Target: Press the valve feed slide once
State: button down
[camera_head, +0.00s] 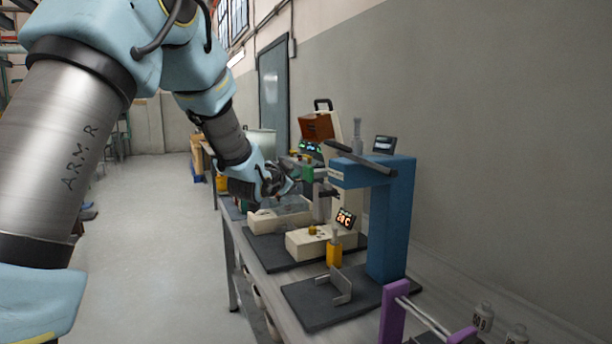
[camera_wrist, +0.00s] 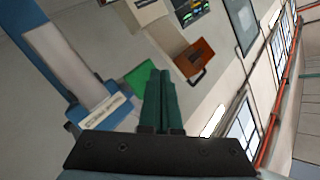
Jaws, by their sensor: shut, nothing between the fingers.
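A blue post-and-arm frame (camera_head: 388,225) stands on a dark base plate (camera_head: 315,305). Its top arm carries a pale label (camera_head: 336,174) and has a small green part (camera_head: 308,173) at its left end. I take this green part as the valve feed slide, but cannot read the label to confirm. My gripper (camera_head: 294,171) is shut and empty beside the green part. In the wrist view the shut green fingers (camera_wrist: 161,76) stand in front of the green part (camera_wrist: 139,77) and partly cover it. The blue frame (camera_wrist: 65,60) and label (camera_wrist: 104,112) show to the left. Contact cannot be told.
A cream machine (camera_head: 322,243) with a lit display and a brown box (camera_head: 317,126) stands behind the blue frame. A yellow bottle (camera_head: 334,253) and metal bracket (camera_head: 342,287) stand below the arm. A purple-ended fixture (camera_head: 394,312) is nearer.

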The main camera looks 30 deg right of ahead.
aim_at(306, 173)
jog(key=shift+d, duration=0.1)
jog(key=shift+d+b, duration=0.35)
jog(key=shift+s+d+b, duration=0.25)
jog(key=shift+d+b, duration=0.4)
jog(key=shift+d, duration=0.6)
dwell(1.2)
jog(key=shift+a, duration=0.1)
jog(key=a+b, duration=0.1)
jog(key=a, duration=0.2)
jog(key=shift+w+a+b, duration=0.1)
jog(key=shift+w+b, duration=0.1)
jog(key=shift+b, duration=0.15)
dwell(0.3)
jog(key=a, duration=0.3)
jog(key=a+b, duration=0.1)
jog(key=a, duration=0.1)
jog(key=shift+w, duration=0.35)
